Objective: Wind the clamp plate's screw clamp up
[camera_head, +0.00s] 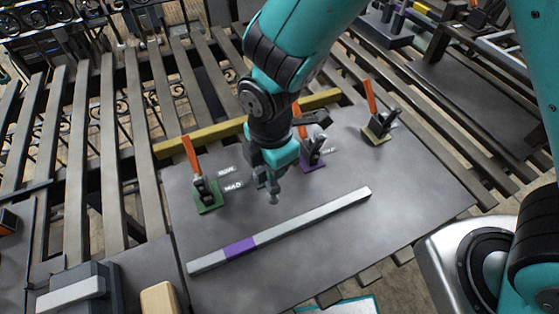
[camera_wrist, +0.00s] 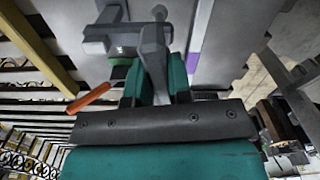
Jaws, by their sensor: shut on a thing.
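The clamp plate (camera_head: 330,240) is a flat grey board. Three clamps with orange handles stand along its far side: a green-based clamp (camera_head: 206,195) at the left, a purple-based clamp (camera_head: 312,158) partly behind my arm, and an olive-based clamp (camera_head: 378,130) at the right. My gripper (camera_head: 271,183) is above the plate, between the green-based and purple-based clamps. It is shut on a small grey piece (camera_wrist: 153,50) with a rounded end. I cannot tell whether this is part of the screw clamp. The green-based clamp's orange handle (camera_wrist: 90,98) shows left of my gripper in the wrist view.
A long grey bar (camera_head: 310,217) with a purple band lies diagonally across the plate, in front of my gripper. A yellow bar (camera_head: 180,145) runs along the plate's far edge. Slatted benches surround the plate. The plate's near right part is clear.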

